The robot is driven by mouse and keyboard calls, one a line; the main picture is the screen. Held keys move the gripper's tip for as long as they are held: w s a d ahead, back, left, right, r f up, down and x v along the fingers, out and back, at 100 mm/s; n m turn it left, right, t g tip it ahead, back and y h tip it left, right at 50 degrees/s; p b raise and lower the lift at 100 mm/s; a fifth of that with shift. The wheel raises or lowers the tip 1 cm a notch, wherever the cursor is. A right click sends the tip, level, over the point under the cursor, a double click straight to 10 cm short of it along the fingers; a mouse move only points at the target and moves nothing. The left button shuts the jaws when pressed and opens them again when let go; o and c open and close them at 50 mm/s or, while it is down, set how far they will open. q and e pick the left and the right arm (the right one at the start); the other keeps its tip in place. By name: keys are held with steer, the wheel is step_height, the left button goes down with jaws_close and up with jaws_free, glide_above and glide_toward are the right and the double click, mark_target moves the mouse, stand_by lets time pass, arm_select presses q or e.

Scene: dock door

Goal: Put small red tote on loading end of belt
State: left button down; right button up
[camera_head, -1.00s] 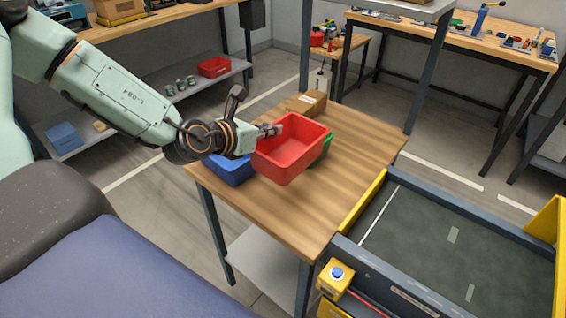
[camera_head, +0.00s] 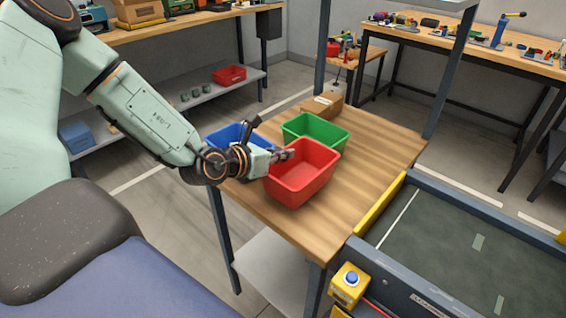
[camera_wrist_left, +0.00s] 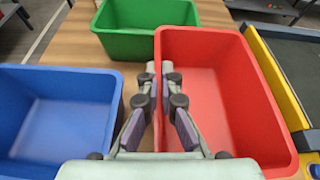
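The small red tote (camera_head: 302,183) is upright over the front part of the wooden table; I cannot tell whether its base touches the top. My left gripper (camera_head: 288,155) is shut on its left wall. The wrist view shows the fingers (camera_wrist_left: 158,72) on either side of the red tote's (camera_wrist_left: 222,90) wall, and the tote looks empty. The belt (camera_head: 440,235), dark with a white line across its near left end, lies to the right, apart from the tote. My right gripper is not in view.
A green tote (camera_head: 318,128) stands behind the red one and a blue tote (camera_head: 228,134) to its left. A yellow rail (camera_head: 380,206) and blue button box (camera_head: 350,282) edge the belt's near end.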

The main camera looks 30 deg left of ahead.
arm_select(q)
steer(key=shift+w+f, duration=0.1)
steer(key=shift+f, duration=0.7)
steer(key=shift+w+d, duration=0.2)
steer(key=shift+w, duration=0.05)
steer(key=shift+s, duration=0.2)
steer(key=shift+s+a+f+b, duration=0.1)
steer(key=shift+b, duration=0.2)
steer(key=c, duration=1.6)
jaws_free()
steer(key=shift+w+f, duration=0.1)
steer(key=shift+w, duration=0.15)
steer(key=shift+o, duration=0.4)
steer(key=shift+s, duration=0.15)
